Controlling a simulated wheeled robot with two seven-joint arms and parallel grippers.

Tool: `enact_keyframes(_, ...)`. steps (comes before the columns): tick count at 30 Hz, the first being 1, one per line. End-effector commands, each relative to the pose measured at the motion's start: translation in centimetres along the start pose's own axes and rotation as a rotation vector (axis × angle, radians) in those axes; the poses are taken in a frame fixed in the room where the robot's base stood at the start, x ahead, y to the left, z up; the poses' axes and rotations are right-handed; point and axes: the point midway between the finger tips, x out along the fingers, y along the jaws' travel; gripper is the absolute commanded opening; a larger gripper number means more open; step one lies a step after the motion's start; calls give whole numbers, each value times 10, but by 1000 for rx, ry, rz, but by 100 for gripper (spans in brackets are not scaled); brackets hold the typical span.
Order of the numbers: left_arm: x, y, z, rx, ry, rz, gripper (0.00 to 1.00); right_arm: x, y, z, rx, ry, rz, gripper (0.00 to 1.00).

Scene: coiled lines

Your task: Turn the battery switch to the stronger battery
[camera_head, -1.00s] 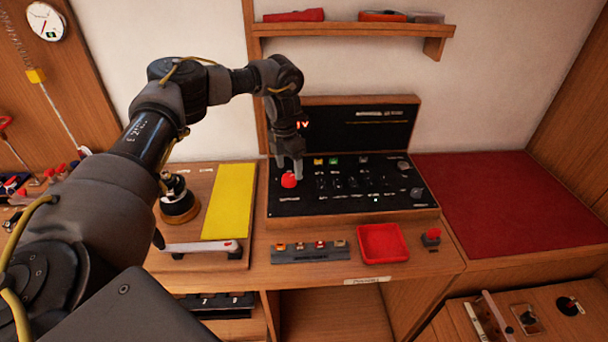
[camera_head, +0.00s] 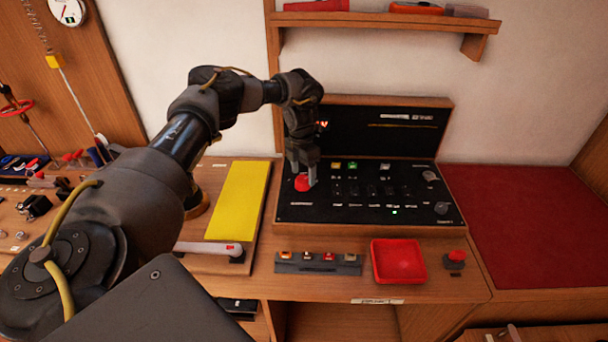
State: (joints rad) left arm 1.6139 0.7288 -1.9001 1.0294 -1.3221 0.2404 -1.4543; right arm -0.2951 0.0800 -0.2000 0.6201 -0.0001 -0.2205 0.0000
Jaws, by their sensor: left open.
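The battery switch appears to be the red knob (camera_head: 303,183) at the left side of the black control panel (camera_head: 340,213). My left gripper (camera_head: 304,172) comes down over this knob from above, with its fingers at the knob. The jaws are open, and whether they touch the knob cannot be told. The knob's far side is partly hidden by the fingers. A dark display (camera_head: 375,135) stands behind the panel, with red lettering at its left edge partly covered by my arm. The battery readings are too small to read. My right gripper is not in view.
A red tray (camera_head: 398,262), a red button (camera_head: 456,256) and a strip of small switches (camera_head: 318,262) sit in front of the panel. A yellow board (camera_head: 240,200) lies left. A shelf (camera_head: 385,19) hangs above. The red mat (camera_head: 530,225) at right is clear.

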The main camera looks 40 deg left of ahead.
Motion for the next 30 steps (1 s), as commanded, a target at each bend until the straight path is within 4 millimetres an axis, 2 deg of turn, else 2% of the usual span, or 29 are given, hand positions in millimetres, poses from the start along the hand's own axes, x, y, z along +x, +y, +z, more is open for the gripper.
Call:
enact_keyframes(1, 5, 0, -1, -2, 3, 0, 65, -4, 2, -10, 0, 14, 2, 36)
enact_keyframes(4, 14, 0, -1, -2, 1, 0, 65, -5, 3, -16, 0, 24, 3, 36)
enact_keyframes(12, 22, 0, 0, -1, -1, 0, 65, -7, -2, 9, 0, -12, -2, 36)
enact_keyframes(16, 22, 0, 0, -2, -1, 0, 64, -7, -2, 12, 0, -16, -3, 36)
enact_keyframes(26, 21, 0, 0, -2, -2, 0, 21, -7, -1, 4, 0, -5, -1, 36)
enact_keyframes(30, 21, 0, 0, -7, -2, 0, 21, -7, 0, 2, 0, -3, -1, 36)
